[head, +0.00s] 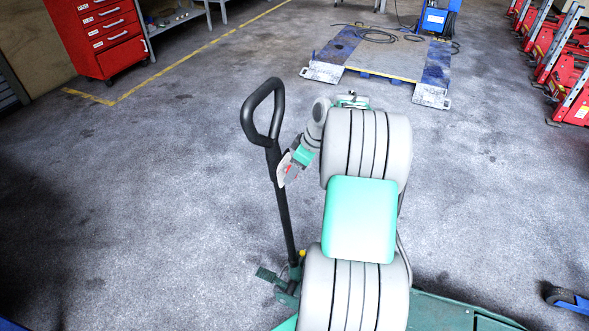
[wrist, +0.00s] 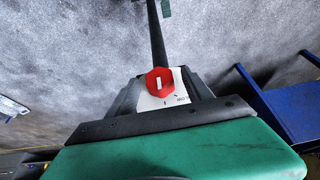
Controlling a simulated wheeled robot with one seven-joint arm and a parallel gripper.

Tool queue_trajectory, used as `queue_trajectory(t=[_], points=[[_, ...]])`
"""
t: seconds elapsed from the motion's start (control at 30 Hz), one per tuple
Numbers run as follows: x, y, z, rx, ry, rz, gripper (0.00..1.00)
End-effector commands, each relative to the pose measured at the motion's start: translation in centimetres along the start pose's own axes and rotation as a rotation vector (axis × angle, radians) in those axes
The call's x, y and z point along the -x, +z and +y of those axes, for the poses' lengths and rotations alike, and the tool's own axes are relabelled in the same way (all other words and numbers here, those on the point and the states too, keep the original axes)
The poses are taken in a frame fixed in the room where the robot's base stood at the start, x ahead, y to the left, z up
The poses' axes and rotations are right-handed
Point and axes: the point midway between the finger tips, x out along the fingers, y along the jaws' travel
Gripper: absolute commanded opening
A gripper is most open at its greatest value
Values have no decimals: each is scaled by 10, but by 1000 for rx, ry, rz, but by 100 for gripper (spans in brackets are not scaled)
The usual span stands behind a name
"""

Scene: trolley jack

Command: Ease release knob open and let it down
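The red release knob (wrist: 159,82) has a white mark on its face and sits in front of a white label plate (wrist: 177,98) with small print. In the head view the red knob (head: 292,171) shows as a small patch beside the jack's black handle (head: 282,205). My gripper (wrist: 160,88) has dark fingers on either side of the knob, with pale gaps between; it looks open. In the head view my gripper (head: 289,166) is beside the upper handle, partly overlapping it. The green jack body (head: 435,312) is at the bottom, largely hidden by my arm.
The handle's lower end meets the jack by a yellow part (head: 302,253) and a green pedal (head: 267,274). A blue lift platform (head: 375,60), a red tool cabinet (head: 95,38) and red stands (head: 565,60) are farther back. The floor left of the handle is clear.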

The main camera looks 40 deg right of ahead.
Motion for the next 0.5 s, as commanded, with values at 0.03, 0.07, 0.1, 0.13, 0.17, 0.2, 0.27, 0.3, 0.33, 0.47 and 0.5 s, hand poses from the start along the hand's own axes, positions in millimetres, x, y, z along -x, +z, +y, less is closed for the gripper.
queue_trajectory(t=[0.03,0.07,0.1,0.13,0.17,0.2,0.27,0.3,0.33,0.47,0.5], points=[[0,0,0,0,0,0,54],[0,0,0,0,0,0,51],[0,0,0,0,0,0,48],[0,0,0,0,0,0,46],[0,0,0,0,0,0,43],[0,0,0,0,0,0,40],[0,0,0,0,0,0,35],[0,0,0,0,0,0,32],[0,0,0,0,0,0,29],[0,0,0,1,-1,0,19],[0,0,0,1,-1,0,15]])
